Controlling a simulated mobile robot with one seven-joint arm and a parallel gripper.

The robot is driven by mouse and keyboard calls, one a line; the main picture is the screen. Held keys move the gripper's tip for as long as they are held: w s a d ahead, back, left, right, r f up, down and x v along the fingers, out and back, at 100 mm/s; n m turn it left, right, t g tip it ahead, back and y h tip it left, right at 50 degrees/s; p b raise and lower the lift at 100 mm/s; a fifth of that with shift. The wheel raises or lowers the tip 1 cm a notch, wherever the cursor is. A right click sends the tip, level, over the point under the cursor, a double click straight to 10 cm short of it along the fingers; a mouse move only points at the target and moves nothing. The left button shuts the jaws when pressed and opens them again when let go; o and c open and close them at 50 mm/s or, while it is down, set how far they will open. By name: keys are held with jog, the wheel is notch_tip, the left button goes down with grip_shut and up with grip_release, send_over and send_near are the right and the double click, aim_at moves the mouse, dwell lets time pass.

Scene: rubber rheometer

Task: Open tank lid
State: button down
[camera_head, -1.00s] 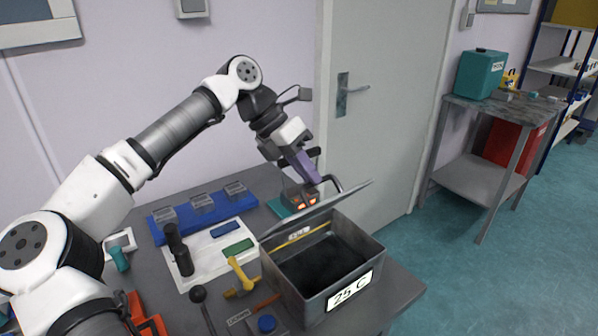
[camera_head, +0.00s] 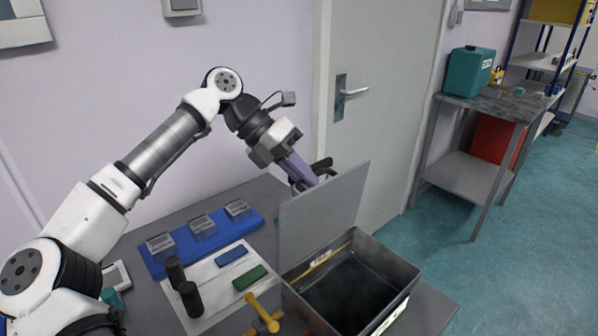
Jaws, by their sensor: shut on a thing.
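The tank (camera_head: 400,302) is an open-topped grey metal box at the front right of the table. Its lid (camera_head: 322,212) is a flat grey plate standing steeply up from the tank's left side. The dark inside of the tank shows. My gripper (camera_head: 318,177) is at the lid's upper edge, its purple part (camera_head: 297,166) just behind that edge. It is shut on the lid, though the lid hides part of the fingers.
Left of the tank, a white board (camera_head: 206,290) carries black cylinders, a blue block and a green block (camera_head: 249,277). A yellow handle (camera_head: 262,312) stands close to the tank. A blue rack (camera_head: 203,236) lies behind. A door (camera_head: 385,120) is beyond the table.

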jog(key=shift+w+a+f, duration=0.2)
jog(key=shift+f, duration=0.35)
jog(key=c, duration=1.5)
grip_release()
jog(key=shift+w+d, duration=0.1)
jog(key=shift+w, duration=0.1)
jog(key=b+v, duration=0.1)
jog(key=v, duration=1.3)
jog(key=shift+b, duration=0.3)
jog(key=shift+w+f, duration=0.1)
